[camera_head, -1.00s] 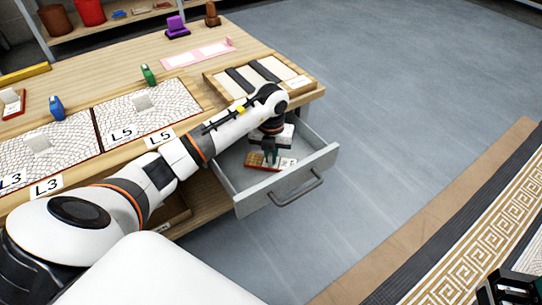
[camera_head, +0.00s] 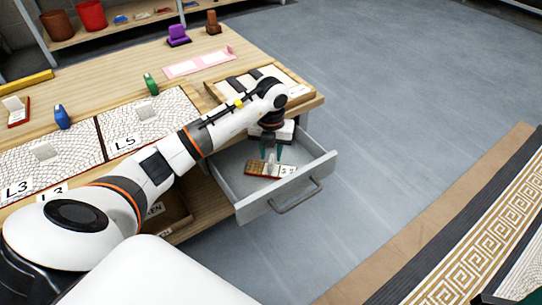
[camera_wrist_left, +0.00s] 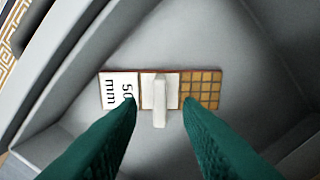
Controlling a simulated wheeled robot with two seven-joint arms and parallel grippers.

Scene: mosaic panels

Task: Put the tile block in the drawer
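The tile block (camera_head: 287,171) is a flat piece with a brown grid end, a pale middle with an upright grip and a white end marked "50 mm". It lies on the floor of the open grey drawer (camera_head: 309,184). In the left wrist view the tile block (camera_wrist_left: 203,88) lies between and beyond the fingertips, and its pale grip stands in the gap. My left gripper (camera_head: 273,154) is open over it, its green fingers apart on either side of the grip. The left gripper (camera_wrist_left: 158,102) holds nothing.
The drawer sticks out from the wooden table (camera_head: 180,97), with its handle (camera_head: 297,196) at the front. On the tabletop are panels marked L3 and L5 (camera_head: 148,117), a pink holder (camera_head: 198,62) and a wooden tray (camera_head: 215,91). The grey floor beyond is clear.

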